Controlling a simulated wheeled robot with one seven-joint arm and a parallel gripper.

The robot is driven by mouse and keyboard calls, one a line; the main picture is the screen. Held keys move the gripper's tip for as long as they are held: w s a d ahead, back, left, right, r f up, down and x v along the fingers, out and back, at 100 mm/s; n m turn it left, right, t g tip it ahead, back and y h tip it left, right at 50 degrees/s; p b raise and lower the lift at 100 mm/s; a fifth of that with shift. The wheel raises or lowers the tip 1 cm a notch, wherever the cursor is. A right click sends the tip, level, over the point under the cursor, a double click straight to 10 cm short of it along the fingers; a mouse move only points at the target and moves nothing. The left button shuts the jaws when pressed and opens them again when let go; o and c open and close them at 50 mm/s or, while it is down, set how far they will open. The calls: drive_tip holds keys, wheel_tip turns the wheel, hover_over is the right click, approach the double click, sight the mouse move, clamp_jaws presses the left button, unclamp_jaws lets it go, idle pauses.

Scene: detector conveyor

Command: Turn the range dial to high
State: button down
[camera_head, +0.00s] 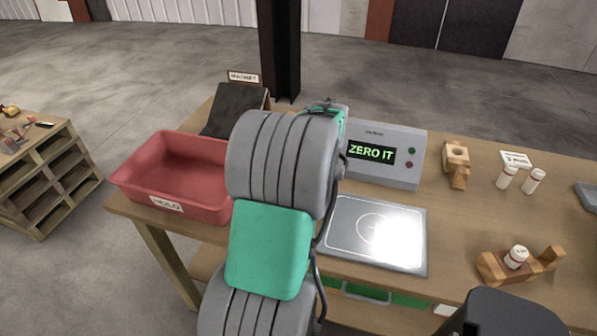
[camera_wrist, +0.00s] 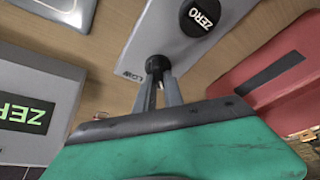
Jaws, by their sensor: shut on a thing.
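The range dial (camera_wrist: 158,63) is a small dark knob on a grey panel (camera_wrist: 160,28) in the wrist view. My gripper (camera_wrist: 160,82) is shut on this dial, one finger on each side. The word LOW is readable on the panel just left of the dial. The dial's pointer and any HIGH mark cannot be made out. A larger black ZERO knob (camera_wrist: 200,17) sits on the same panel. In the head view my arm hides the panel, the dial and the fingertips.
A grey meter (camera_head: 398,158) with a green "ZERO IT" display stands right of my arm, behind a metal plate (camera_head: 350,255). A red HOLD bin (camera_head: 128,178) is at left. A wooden block (camera_head: 456,160), several white bottles and a wooden holder (camera_head: 490,268) stand right.

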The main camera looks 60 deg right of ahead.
drive_tip(key=c, duration=1.4)
unclamp_jaws()
drive_tip(key=shift+c, duration=0.2)
drive_tip(key=shift+r, duration=0.1)
drive_tip(key=v, duration=0.7)
drive_tip(key=shift+r+b, duration=0.3)
drive_tip(key=shift+b, duration=0.05)
drive_tip(key=shift+s+a, duration=0.1)
drive_tip(key=shift+s, duration=0.05)
